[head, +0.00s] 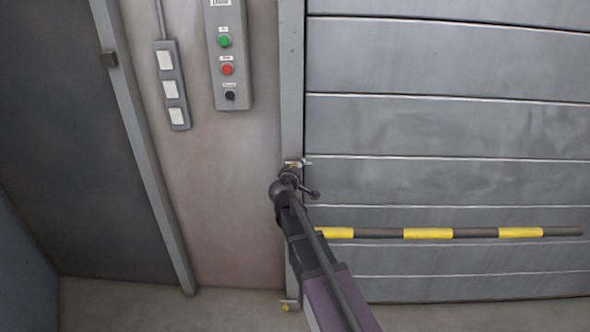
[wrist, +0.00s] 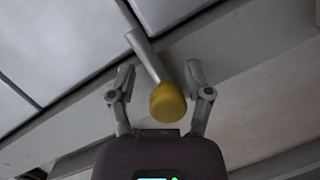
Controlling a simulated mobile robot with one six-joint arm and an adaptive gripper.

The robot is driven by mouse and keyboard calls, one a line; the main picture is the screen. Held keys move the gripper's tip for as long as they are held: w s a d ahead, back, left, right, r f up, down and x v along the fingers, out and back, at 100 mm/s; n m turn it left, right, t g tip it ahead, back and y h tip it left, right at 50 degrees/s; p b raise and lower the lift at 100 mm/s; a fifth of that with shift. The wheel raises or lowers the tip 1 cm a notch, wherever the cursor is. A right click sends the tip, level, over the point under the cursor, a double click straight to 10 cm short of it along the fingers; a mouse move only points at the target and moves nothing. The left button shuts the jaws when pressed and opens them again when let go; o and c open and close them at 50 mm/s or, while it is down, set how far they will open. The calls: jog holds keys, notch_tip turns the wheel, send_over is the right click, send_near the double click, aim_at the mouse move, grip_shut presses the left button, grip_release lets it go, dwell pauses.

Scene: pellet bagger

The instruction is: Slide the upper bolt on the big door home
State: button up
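The big door (head: 440,125) is a grey slatted panel on the right in the head view. The upper bolt (head: 306,161) is a small metal bar with a yellow knob at the door's left edge, partly hidden by my gripper (head: 300,183). In the wrist view the bolt's grey rod (wrist: 148,54) ends in a yellow knob (wrist: 168,103). My gripper (wrist: 159,72) is open there, with one finger on each side of the rod and knob. I see gaps on both sides; contact is not visible. The bolt's far end is unclear.
A lower bolt (head: 290,305) sits near the floor on the same door edge. A yellow-and-black striped bar (head: 475,233) crosses the door low down. A button panel (head: 227,55) and a switch strip (head: 172,85) are on the wall to the left.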

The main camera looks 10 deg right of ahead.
jog(key=shift+a, duration=0.35)
jog(key=s+d+f+m+g+y, duration=0.3)
jog(key=s+f+g, duration=0.35)
jog(key=s, duration=0.55)
jog(key=s+d+f+m+g+y, duration=0.1)
jog(key=s+d+f+m+g, duration=0.2)
jog(key=s+f+m+g, duration=0.7)
jog(key=s+a+r+n+t+y, duration=0.25)
jog(key=s+n, duration=0.25)
jog(key=s, duration=0.5)
notch_tip(320, 180, up, 11)
jog(key=p, duration=1.2)
jog(key=shift+w+a+f+g, duration=0.2)
jog(key=shift+a+g, duration=0.1)
jog(key=shift+a, duration=0.1)
jog(key=shift+c, duration=0.2)
